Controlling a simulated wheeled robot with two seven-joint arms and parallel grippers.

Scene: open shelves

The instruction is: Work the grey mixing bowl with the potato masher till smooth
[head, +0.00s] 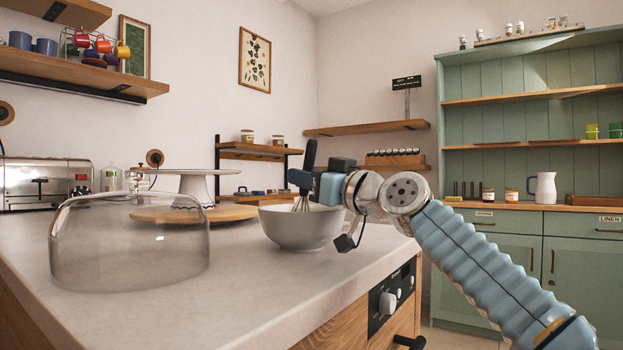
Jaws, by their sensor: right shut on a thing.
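The grey mixing bowl (300,229) stands upright near the right edge of the counter. A tool with an upright black handle (310,154) and thin metal wires (300,204) reaches down into the bowl. Its wires look more like a whisk than a potato masher. My right gripper (304,180) is shut on this tool just above the bowl rim, with its arm coming in from the right. The tool's lower end and the bowl's contents are hidden by the bowl wall. My left gripper is not in view.
A clear glass dome (130,242) stands left of the bowl. Behind are a round wooden board (180,215), a cake stand (196,174) and a toaster (45,184). The front middle of the counter (225,300) is clear. A green hutch (480,240) stands at right.

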